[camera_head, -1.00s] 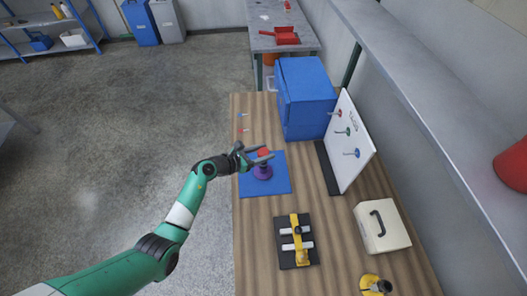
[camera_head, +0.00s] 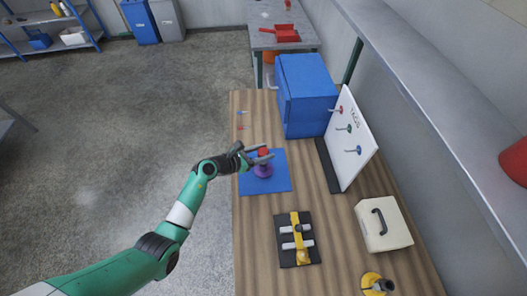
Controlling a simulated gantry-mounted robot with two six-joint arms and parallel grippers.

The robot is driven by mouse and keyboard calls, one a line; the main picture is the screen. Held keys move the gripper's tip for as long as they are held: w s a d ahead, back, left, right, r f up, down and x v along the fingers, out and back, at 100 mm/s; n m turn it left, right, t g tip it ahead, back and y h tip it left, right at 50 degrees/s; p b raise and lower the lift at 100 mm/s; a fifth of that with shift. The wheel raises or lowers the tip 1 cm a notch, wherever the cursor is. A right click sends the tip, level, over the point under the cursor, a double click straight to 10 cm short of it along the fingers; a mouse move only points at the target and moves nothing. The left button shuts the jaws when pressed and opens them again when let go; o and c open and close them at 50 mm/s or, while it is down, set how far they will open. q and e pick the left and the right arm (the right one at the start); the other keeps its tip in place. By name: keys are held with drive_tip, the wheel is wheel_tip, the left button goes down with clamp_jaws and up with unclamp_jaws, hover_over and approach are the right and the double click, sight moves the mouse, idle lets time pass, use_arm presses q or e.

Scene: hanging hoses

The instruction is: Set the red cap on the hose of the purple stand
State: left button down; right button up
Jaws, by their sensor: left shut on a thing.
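The purple stand (camera_head: 263,171) stands on a blue mat (camera_head: 279,184) near the table's left edge. My left gripper (camera_head: 264,155) reaches in from the left and is shut on the red cap (camera_head: 264,152). It holds the cap directly above the stand as seen from here. The stand's hose is hidden behind the cap and the fingers. I cannot tell whether the cap touches the hose. My right gripper is not in view.
A blue box (camera_head: 306,98) and a white board (camera_head: 350,140) with red, green and blue pegs stand beyond and to the right. A black plate with a yellow tool (camera_head: 301,258), a cream case (camera_head: 382,224) and a yellow item (camera_head: 373,283) are nearer.

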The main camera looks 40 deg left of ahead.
use_arm(q)
drive_tip(key=shift+f+b, duration=0.8)
drive_tip(key=shift+f, duration=0.35)
drive_tip(key=shift+c, duration=1.1)
unclamp_jaws()
drive_tip(key=shift+r, duration=0.1)
drive_tip(key=shift+s+a+r+p, duration=0.1)
drive_tip(key=shift+s+r+p, duration=0.15)
drive_tip(key=shift+s+p, duration=0.1)
drive_tip(key=p+v, duration=0.4)
drive_tip(key=v, duration=0.6)
drive_tip(key=shift+s, duration=0.45)
drive_tip(key=shift+w, duration=0.1)
